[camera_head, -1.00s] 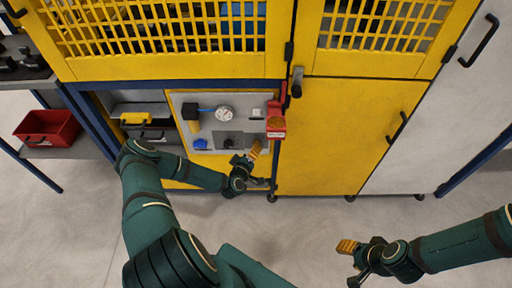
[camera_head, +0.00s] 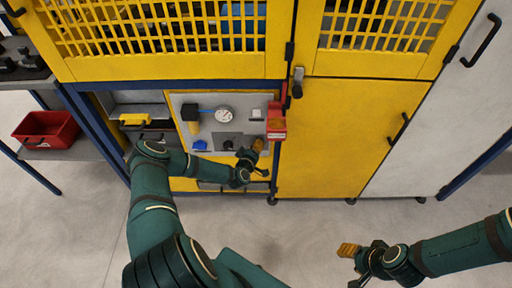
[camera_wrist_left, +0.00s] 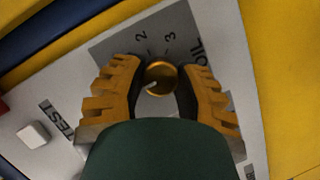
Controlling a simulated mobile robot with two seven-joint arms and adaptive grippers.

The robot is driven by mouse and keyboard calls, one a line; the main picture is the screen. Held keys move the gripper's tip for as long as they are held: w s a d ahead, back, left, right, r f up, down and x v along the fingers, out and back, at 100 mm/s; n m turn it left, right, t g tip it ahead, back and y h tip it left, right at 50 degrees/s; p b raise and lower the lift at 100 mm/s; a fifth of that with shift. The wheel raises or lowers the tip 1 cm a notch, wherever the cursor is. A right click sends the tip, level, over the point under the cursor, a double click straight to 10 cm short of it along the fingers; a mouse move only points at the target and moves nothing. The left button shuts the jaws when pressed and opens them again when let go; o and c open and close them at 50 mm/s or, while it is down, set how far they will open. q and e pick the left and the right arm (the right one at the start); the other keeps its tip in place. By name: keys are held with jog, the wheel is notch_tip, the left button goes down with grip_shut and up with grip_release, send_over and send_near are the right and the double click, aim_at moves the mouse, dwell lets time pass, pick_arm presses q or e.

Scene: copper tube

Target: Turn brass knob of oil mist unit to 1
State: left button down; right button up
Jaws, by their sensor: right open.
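The brass knob (camera_wrist_left: 161,77) sits on a grey dial plate in the left wrist view. A pale pointer line on it points to the lower left. The numbers 2 (camera_wrist_left: 140,36) and 3 (camera_wrist_left: 168,37) show above it; a 1 is not visible. My left gripper (camera_head: 259,157) is at the panel (camera_head: 182,106); in the wrist view its fingers stand on either side of the knob, apparently open; contact is unclear. The knob is not clear in the head view. My right gripper (camera_head: 350,266) is open and empty above the floor at the lower right.
A gauge (camera_head: 223,115) and a blue part (camera_head: 200,145) are on the panel. A red box (camera_head: 276,125) hangs at its right edge. Yellow cabinet doors (camera_head: 335,140) stand to the right. A red bin (camera_head: 47,129) is on the left shelf. Floor in front is clear.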

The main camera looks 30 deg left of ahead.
pick_arm(q)
jog(key=shift+r, duration=0.1)
jog(key=shift+w+d+r+m+g+p, duration=0.15)
jog(key=shift+m+g+p, duration=0.35)
jog(key=shift+m+p, duration=0.55)
jog(key=shift+m+y+p, duration=0.3)
jog(key=shift+m+p, duration=0.15)
jog(key=shift+p, duration=0.2)
jog(key=shift+m+g+y+p, duration=0.4)
jog(key=shift+m+g+p, duration=0.2)
jog(key=shift+m, duration=0.2)
jog(key=shift+m+g+y+p, duration=0.3)
jog(key=shift+m+g+y, duration=0.15)
jog(key=shift+m, duration=0.35)
jog(key=c, duration=0.6)
grip_release()
jog(key=shift+f, duration=0.2)
